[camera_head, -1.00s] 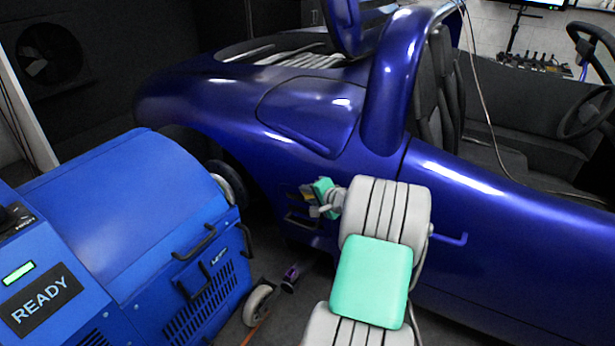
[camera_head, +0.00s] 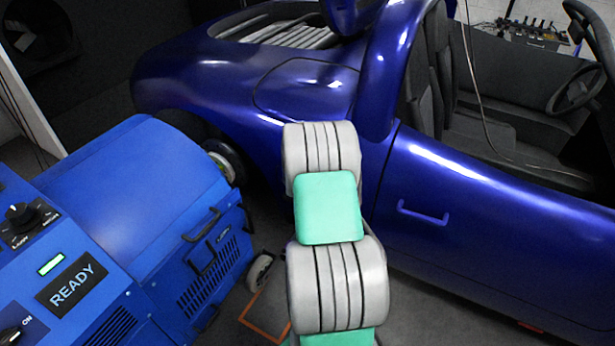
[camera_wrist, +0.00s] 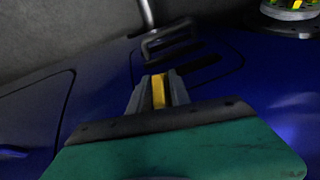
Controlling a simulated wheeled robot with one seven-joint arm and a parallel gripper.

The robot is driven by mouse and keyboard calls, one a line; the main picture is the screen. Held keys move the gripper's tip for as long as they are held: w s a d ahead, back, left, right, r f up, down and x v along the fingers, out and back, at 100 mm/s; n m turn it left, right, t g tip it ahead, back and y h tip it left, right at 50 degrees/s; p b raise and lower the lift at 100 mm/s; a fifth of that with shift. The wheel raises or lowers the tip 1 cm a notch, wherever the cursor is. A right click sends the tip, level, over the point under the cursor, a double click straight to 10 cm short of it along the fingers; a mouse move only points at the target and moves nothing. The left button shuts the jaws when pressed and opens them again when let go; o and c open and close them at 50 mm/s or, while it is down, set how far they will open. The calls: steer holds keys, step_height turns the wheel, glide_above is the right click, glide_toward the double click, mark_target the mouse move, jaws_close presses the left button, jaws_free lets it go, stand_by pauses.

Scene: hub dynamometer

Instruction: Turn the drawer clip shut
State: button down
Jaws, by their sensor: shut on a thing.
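My gripper (camera_wrist: 159,92) shows in the wrist view, with its grey fingers shut on a narrow yellow piece (camera_wrist: 158,90). I cannot tell for sure whether this piece is the drawer clip. The fingers point at the blue car's (camera_wrist: 100,75) side panel, close to dark slots and a dark handle-like bar (camera_wrist: 166,40) just beyond them. The wrist view is dim, so contact with the panel is unclear. In the head view my arm hides the gripper and the part of the car side it faces.
The blue dynamometer (camera_head: 140,180) with its READY display (camera_head: 72,282) stands at the left, its dark handles (camera_head: 203,225) facing the car. The car (camera_head: 470,190) fills the right, with a door handle (camera_head: 423,213). A wheel hub (camera_wrist: 290,8) shows top right in the wrist view.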

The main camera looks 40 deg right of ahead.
steer(key=shift+s+f+g+h+p, duration=0.15)
steer(key=shift+s+g+h+p, duration=0.15)
steer(key=shift+g, duration=0.5)
steer(key=c, duration=1.5)
jaws_free()
steer(key=shift+o, duration=0.3)
steer(key=shift+r, duration=0.45)
steer(key=p+v, duration=0.1)
steer(key=v, duration=0.5)
steer(key=shift+a+r, duration=0.35)
steer(key=shift+s, duration=0.1)
